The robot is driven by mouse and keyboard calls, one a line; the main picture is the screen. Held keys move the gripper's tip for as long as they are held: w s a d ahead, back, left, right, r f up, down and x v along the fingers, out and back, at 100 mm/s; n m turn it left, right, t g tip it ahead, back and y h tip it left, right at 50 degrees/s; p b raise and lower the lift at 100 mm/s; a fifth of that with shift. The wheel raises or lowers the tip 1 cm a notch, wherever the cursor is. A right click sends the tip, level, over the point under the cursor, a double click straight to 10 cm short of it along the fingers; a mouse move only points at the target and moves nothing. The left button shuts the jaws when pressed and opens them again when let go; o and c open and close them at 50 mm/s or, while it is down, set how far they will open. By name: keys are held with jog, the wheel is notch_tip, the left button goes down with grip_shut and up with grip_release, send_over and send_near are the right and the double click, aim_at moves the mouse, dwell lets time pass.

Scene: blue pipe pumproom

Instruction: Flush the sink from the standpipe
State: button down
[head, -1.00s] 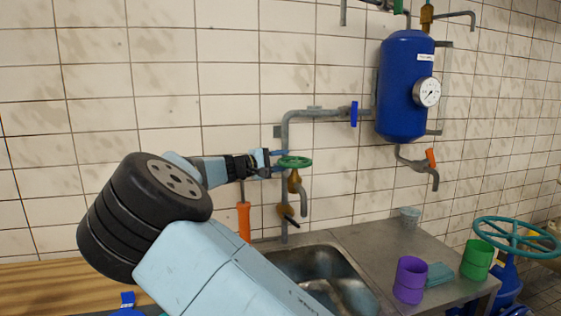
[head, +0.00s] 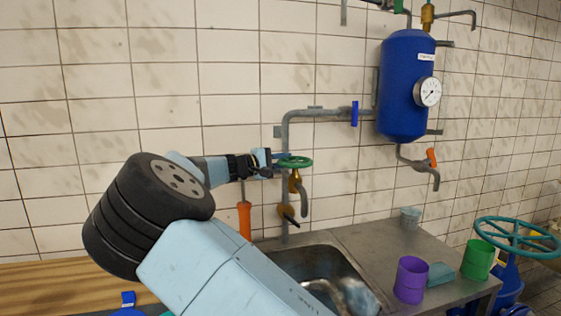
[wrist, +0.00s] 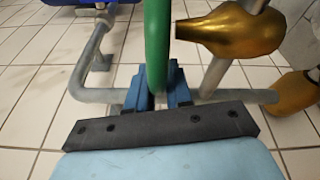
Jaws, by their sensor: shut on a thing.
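The standpipe tap has a green handwheel (head: 295,162) over a brass body (head: 295,182) and a grey down-turned spout (head: 304,203). My gripper (head: 281,162) reaches it from the left. In the wrist view, the blue fingers (wrist: 158,86) are shut on the rim of the green handwheel (wrist: 157,45), with the brass body (wrist: 232,30) to the right. The steel sink (head: 325,262) lies below the spout, partly hidden by my arm. Bright patches show in the basin. I cannot tell whether they are water or reflections, and no stream shows clearly at the spout.
A lower brass tap (head: 286,211) and an orange handle (head: 244,220) are close below my gripper. A blue tank (head: 404,90) and blue-handled valve (head: 354,114) are on the wall. Purple (head: 411,279) and green (head: 477,260) cups stand on the right counter.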

aim_at(293, 158)
jog(key=shift+a+r, duration=0.1)
jog(key=shift+a, duration=0.1)
jog(key=shift+d, duration=0.35)
jog(key=shift+w+d+g, duration=0.2)
jog(key=shift+d+g, duration=0.05)
jog(key=shift+g, duration=0.05)
jog(key=m+g+h, duration=0.1)
jog(key=g, duration=0.1)
jog(key=d+m+g, duration=0.1)
jog(key=m+g, duration=0.1)
jog(key=w+m+g+h, duration=0.1)
jog(key=m+g, duration=0.1)
jog(key=shift+d+g+h, duration=0.3)
jog(key=shift+d+g, duration=0.05)
jog(key=shift+g, duration=0.05)
jog(key=shift+d+m+g, duration=0.25)
jog(key=shift+m+g, duration=0.35)
jog(key=shift+g, duration=0.4)
jog(key=shift+d+m+g, duration=0.2)
jog(key=shift+m+g, duration=0.4)
jog(key=shift+g, duration=0.4)
jog(key=c, duration=1.1)
grip_release()
